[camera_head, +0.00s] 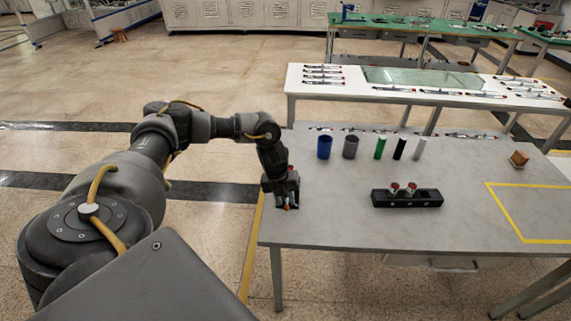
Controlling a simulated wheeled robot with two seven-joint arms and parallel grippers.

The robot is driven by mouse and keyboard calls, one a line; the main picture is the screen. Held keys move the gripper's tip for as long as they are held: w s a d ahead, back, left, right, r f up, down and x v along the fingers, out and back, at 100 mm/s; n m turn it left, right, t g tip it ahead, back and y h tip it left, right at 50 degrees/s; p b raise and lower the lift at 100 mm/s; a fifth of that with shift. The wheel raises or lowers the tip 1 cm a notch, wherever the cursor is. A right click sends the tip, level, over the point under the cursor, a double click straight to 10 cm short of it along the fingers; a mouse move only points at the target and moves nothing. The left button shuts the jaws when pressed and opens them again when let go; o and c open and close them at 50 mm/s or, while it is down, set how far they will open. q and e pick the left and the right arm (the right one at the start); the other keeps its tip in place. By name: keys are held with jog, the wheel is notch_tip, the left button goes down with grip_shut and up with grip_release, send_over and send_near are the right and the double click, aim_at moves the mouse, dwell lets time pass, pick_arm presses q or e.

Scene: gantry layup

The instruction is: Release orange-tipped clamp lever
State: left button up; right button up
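My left gripper (284,196) is over the left edge of the near grey table and points down. A small orange tip (286,207) shows just below its fingers, and a small reddish part shows beside it. The gripper hides most of what is there, so the clamp's body and the lever's position cannot be made out. I cannot tell whether the fingers are open or shut on the lever. My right gripper is not in view.
On the grey table (330,225) stand several upright cylinders, including a blue one (324,147) and a green one (380,147). A black holder (407,199) carries two small red-and-white items. A brown block (519,158) sits at right near a yellow outline. The table's front left is clear.

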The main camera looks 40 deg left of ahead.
pick_arm(q)
jog(key=shift+a+r, duration=0.1)
jog(key=shift+r, duration=0.25)
notch_tip(320, 180, up, 10)
jog(key=s+a+b, duration=0.1)
jog(key=shift+s+a+b, duration=0.15)
jog(key=shift+a+b, duration=0.1)
jog(key=shift+b, duration=0.15)
jog(key=shift+f, duration=0.1)
